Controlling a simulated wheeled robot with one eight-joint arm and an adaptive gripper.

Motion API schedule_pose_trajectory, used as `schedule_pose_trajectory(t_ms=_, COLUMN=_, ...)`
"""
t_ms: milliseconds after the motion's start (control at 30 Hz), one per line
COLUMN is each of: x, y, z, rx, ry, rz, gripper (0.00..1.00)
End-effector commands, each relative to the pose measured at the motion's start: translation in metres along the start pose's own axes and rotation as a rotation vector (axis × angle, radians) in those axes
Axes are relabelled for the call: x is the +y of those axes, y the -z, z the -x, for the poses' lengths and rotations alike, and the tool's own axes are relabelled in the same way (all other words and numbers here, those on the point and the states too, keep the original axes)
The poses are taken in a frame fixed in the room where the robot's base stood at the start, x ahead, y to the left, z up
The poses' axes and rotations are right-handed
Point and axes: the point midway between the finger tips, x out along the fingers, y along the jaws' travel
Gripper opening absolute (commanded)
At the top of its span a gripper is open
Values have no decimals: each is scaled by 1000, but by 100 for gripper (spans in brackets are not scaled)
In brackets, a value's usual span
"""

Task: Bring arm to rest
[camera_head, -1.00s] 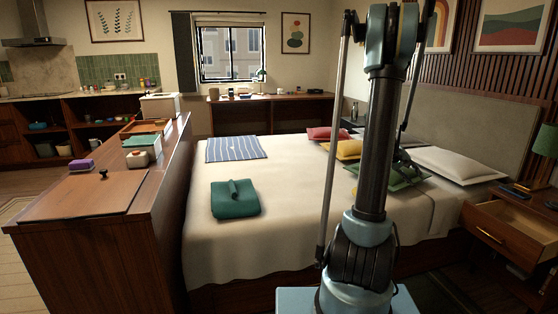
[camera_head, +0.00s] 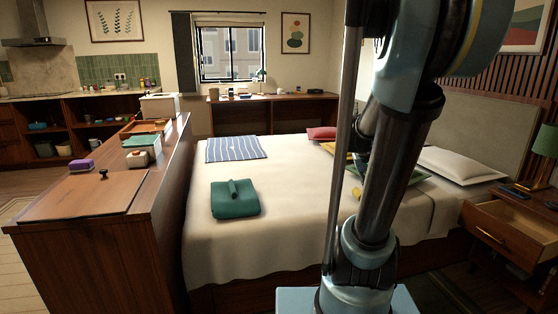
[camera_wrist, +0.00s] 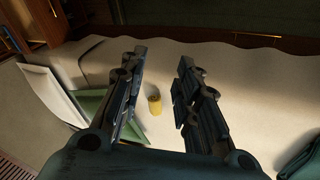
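My arm (camera_head: 392,190) rises in front of the bed in the head view, its upper part bent close to the camera. My gripper (camera_wrist: 162,55) shows in the wrist view with its two fingers apart and nothing held between them. It is above the bed (camera_head: 290,190). A small yellow cylinder (camera_wrist: 154,104) stands on the bed cover, seen between the fingers but apart from them. In the head view the gripper is mostly hidden behind my arm.
A green folded cloth (camera_head: 235,199) and a striped cloth (camera_head: 235,149) lie on the bed. Pillows, one white (camera_head: 455,164), lie at its head. A nightstand drawer (camera_head: 500,221) stands open at right. A wooden cabinet (camera_head: 100,255) borders the bed at left.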

Motion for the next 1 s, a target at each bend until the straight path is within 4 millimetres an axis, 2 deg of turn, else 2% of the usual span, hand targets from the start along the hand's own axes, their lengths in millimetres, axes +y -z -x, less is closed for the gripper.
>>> schedule_pose_trajectory(t_ms=33, x=-10, y=-12, z=5, rx=1, ry=23, rz=4, gripper=30)
schedule_pose_trajectory(t_ms=333, x=-62, y=-74, z=23, rx=-5, ry=156, rz=14, gripper=30)
schedule_pose_trajectory(t_ms=700, x=-119, y=-150, z=29, rx=-25, ry=313, rz=34, gripper=30)
schedule_pose_trajectory(t_ms=833, x=-131, y=-168, z=29, rx=-32, ry=351, rz=40, gripper=30)
schedule_pose_trajectory(t_ms=1000, x=-139, y=-178, z=29, rx=-37, ry=374, rz=44, gripper=30)
